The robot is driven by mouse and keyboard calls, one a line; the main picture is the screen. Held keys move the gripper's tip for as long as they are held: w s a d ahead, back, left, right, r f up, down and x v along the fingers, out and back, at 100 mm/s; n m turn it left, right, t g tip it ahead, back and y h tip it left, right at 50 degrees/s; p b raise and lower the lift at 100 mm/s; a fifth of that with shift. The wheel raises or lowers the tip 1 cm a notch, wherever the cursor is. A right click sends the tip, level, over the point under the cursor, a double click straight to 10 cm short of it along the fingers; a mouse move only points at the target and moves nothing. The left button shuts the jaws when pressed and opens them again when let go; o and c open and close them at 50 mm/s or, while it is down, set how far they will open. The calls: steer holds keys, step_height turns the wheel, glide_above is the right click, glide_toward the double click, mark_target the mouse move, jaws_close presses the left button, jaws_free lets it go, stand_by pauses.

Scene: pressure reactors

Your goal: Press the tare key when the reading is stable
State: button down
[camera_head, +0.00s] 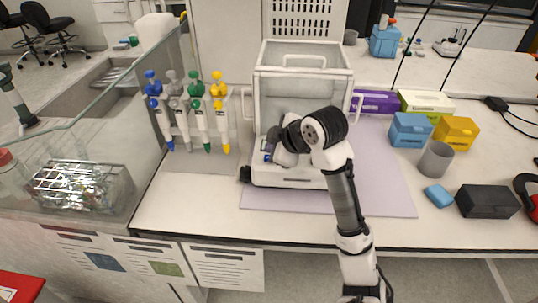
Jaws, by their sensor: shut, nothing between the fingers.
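The balance stands in the middle of the bench, a white-framed box with clear panels (300,55) and a low white base (300,181). My gripper (268,156) is shut and empty, at the left part of the balance's front, close above the base. I cannot tell whether it touches the balance. My wrist and gripper cover much of the front, and the reading and the tare key cannot be made out in this view.
A pipette stand (232,122) with several coloured pipettes is left of the balance. To the right are a blue box (410,131), a yellow box (456,133), a grey cup (436,159) and a black box (487,202).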

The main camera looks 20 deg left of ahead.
step_height(320, 180, up, 5)
steer(key=p, duration=0.4)
steer(key=shift+a, duration=0.1)
stand_by(0.8)
